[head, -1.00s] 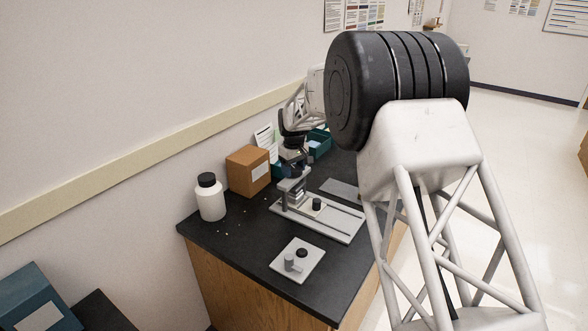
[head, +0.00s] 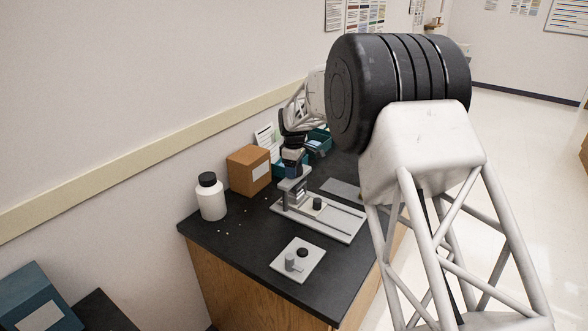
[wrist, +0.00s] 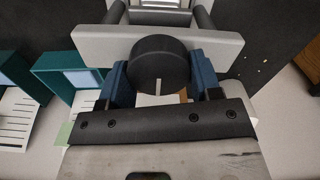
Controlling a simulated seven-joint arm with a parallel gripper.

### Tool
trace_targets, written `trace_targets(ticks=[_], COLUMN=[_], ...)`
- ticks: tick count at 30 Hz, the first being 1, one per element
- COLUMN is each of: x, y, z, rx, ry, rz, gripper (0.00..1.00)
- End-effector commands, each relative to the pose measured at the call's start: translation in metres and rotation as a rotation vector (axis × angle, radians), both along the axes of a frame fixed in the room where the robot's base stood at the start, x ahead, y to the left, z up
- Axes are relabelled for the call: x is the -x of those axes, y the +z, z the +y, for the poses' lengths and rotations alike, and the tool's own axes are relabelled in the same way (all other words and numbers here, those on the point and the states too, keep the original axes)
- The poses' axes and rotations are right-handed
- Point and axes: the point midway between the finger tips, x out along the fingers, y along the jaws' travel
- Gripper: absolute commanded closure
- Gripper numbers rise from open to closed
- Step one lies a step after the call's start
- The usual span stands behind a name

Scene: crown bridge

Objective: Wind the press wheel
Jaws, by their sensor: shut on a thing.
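The press (head: 296,188) is a grey frame on a long grey base plate (head: 335,222) on the dark bench. Its wheel (wrist: 160,64) is a round black knob with a light mark at its lower edge in the wrist view. My gripper (wrist: 160,78) has its blue-padded fingers on both sides of the wheel, shut on it. In the head view, my gripper (head: 292,158) is over the top of the press, and the wheel is hidden there. A small dark cylinder (head: 317,203) stands on the base plate in front of the press.
A white bottle (head: 211,201) with a black cap and a brown box (head: 249,170) stand left of the press. Teal bins (head: 318,140) are behind it. A light plate (head: 298,262) with a small post and black knob lies near the front edge. Small white bits lie by the bottle.

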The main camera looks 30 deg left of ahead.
Motion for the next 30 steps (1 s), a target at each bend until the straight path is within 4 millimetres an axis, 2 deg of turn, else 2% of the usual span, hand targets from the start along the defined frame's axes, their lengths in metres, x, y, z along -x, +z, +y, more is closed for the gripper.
trace_targets(ticks=[6, 7, 12, 23, 30], x=[0.000, 0.000, 0.000, 0.000, 0.000], y=[0.002, 0.002, 0.001, 0.003, 0.020], z=[0.000, 0.000, 0.000, 0.000, 0.000], rx=[-0.001, -0.001, -0.001, 0.000, -0.001], ry=[0.000, 0.000, 0.000, -0.001, -0.001], rz=[-0.002, -0.002, -0.001, -0.001, -0.002], gripper=[0.65, 0.40, 0.16, 0.16, 0.16])
